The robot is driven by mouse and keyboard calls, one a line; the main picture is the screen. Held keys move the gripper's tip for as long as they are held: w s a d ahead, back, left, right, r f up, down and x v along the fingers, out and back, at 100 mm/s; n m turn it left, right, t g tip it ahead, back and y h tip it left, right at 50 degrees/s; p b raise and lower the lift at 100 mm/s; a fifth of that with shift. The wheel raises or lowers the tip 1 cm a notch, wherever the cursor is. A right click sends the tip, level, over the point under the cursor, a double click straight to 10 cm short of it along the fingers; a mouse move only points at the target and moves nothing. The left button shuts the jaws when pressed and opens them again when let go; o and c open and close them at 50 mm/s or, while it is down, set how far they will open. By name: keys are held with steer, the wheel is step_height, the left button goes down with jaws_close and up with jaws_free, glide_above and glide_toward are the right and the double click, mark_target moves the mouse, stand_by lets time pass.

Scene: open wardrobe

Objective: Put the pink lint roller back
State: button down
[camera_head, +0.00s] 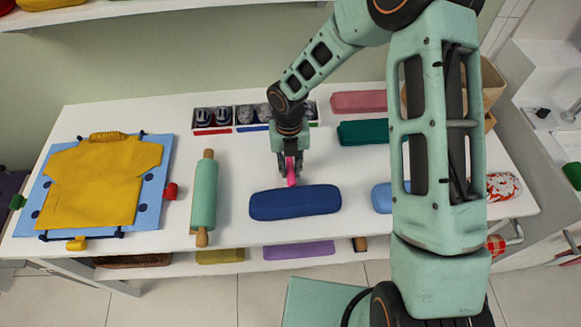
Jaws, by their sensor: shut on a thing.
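My gripper (290,164) points down above the middle of the white table, just behind a dark blue rolled bundle (295,203). It is shut on a narrow pink thing, the pink lint roller (291,179), of which only a small upright strip shows between and below the fingers. The rest of it is hidden by the fingers. I cannot tell whether its lower end touches the table or the blue bundle.
A green roller with wooden handles (204,192) and a yellow shirt on a blue board (92,183) lie to the left. Sectioned box (244,115) stands behind; pink (358,101) and teal (363,132) bundles lie right. My arm hides part of the right side.

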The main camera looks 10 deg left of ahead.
steer(key=shift+f, duration=0.35)
steer(key=c, duration=1.7)
jaws_free()
steer(key=shift+c, duration=0.2)
steer(key=shift+o, duration=0.4)
steer(key=shift+r, duration=0.1)
step_height(320, 180, up, 6)
steer(key=p, duration=0.5)
steer(key=shift+r, duration=1.45)
